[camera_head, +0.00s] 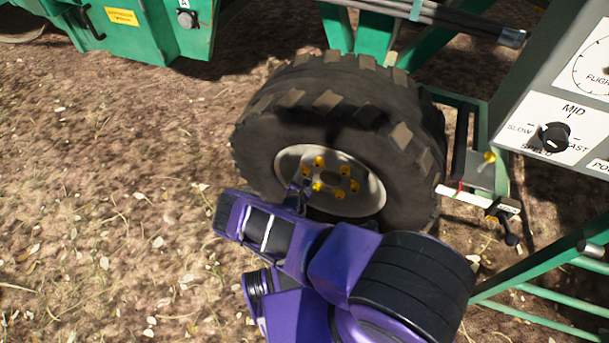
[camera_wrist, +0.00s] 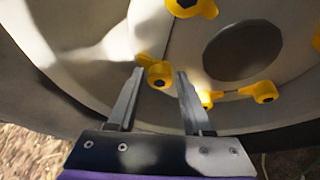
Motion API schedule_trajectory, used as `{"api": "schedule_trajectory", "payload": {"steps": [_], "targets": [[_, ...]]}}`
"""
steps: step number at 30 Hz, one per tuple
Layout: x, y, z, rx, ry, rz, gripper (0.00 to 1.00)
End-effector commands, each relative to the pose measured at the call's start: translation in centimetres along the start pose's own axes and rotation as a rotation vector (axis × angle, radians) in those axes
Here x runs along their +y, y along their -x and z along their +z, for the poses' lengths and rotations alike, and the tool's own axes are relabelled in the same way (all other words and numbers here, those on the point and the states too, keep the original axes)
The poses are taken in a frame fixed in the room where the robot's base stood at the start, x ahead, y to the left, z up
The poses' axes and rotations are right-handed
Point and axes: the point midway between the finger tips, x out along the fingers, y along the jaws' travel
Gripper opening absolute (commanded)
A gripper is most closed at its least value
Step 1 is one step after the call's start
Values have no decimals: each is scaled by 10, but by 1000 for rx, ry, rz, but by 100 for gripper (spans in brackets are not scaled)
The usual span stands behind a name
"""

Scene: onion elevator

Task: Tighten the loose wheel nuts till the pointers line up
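The wheel's pale hub (camera_head: 370,192) carries a ring of several yellow wheel-nut pointers, one of them at the top (camera_head: 319,161). In the wrist view my gripper (camera_wrist: 161,72) is open, its two fingers on either side of one yellow nut pointer (camera_wrist: 159,75), with small gaps showing. Whether the fingers touch it I cannot tell. Other pointers show at the top (camera_wrist: 190,7), right of the fingers (camera_wrist: 207,98) and lower right (camera_wrist: 264,92); their tips face different ways. In the head view my gripper (camera_head: 302,190) reaches the hub's lower left, partly hidden by my purple wrist.
The black treaded tyre (camera_head: 260,130) surrounds the hub. A grey control panel (camera_head: 540,95) with a speed knob stands at the right. Green machine frame (camera_head: 150,30) runs along the top, and a green rail (camera_head: 540,265) crosses lower right. Bare soil (camera_head: 100,200) lies open at the left.

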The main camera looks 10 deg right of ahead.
Motion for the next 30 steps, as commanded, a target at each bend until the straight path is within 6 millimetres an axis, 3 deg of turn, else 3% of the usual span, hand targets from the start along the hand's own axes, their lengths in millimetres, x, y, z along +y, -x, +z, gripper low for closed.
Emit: {"api": "schedule_trajectory", "payload": {"steps": [1, 8, 20, 30], "targets": [[0, 0, 0, 0, 0, 0, 39], [0, 0, 0, 0, 0, 0, 0], [-1, 0, 0, 0, -43, 16, 0], [-4, -1, 1, -2, -259, 103, 0]]}}
